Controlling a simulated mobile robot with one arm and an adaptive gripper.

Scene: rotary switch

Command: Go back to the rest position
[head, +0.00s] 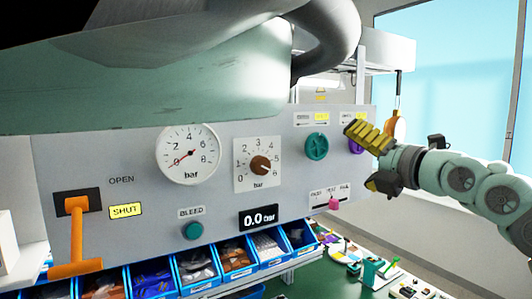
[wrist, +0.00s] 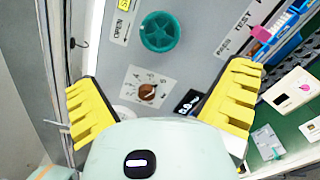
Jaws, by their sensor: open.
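My gripper (head: 361,158) is at the right of the head view, its yellow fingers spread and empty, in front of the panel's right end. In the wrist view both fingers of my gripper (wrist: 163,78) show apart with nothing between them. The grey panel (head: 110,155) carries a brown rotary knob (head: 261,165) on a white numbered plate. The brown knob (wrist: 148,91) also shows in the wrist view, apart from the fingers. A green round knob (head: 317,147) sits to its right. A purple knob (head: 355,146) is partly hidden behind my gripper.
An orange lever (head: 76,235) hangs at the panel's left, beside a lit SHUT label. A pressure gauge (head: 188,154) reads near 0; the display (head: 259,218) reads 0.0 bar. Blue bins (head: 200,272) line up below. A green bench (head: 345,280) holds small items.

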